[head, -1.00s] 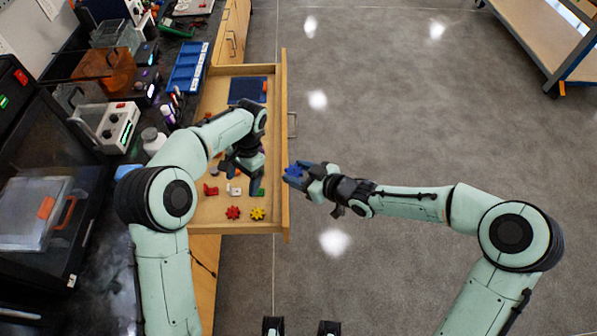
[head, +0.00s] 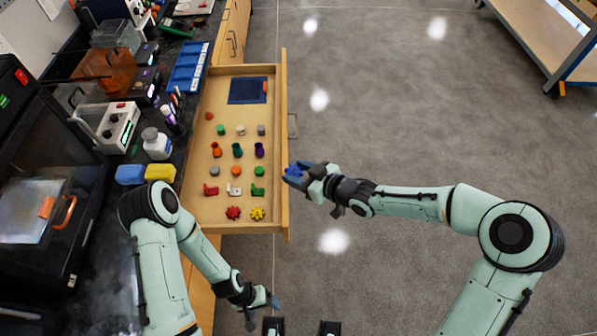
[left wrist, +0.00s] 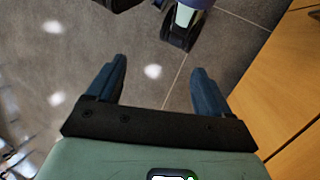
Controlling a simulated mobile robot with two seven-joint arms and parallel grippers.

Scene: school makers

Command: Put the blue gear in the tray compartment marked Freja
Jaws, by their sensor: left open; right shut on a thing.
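The blue gear (head: 293,170) is in the jaws of my right gripper (head: 296,175), which is shut on it just right of the open drawer's front. The blue tray with labelled compartments (head: 187,67) lies on the dark bench at the back left; its label names are too small to read. My left gripper (head: 262,303) is open and empty, low in the head view, to the right of the cabinet front. In the left wrist view its two fingers (left wrist: 157,85) stand apart over bare floor.
The open wooden drawer (head: 284,215) holds red and yellow gears, small coloured parts and a dark blue mat (head: 248,90). A white bottle (head: 156,143), blue and yellow blocks and a boxy device (head: 117,128) stand on the bench.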

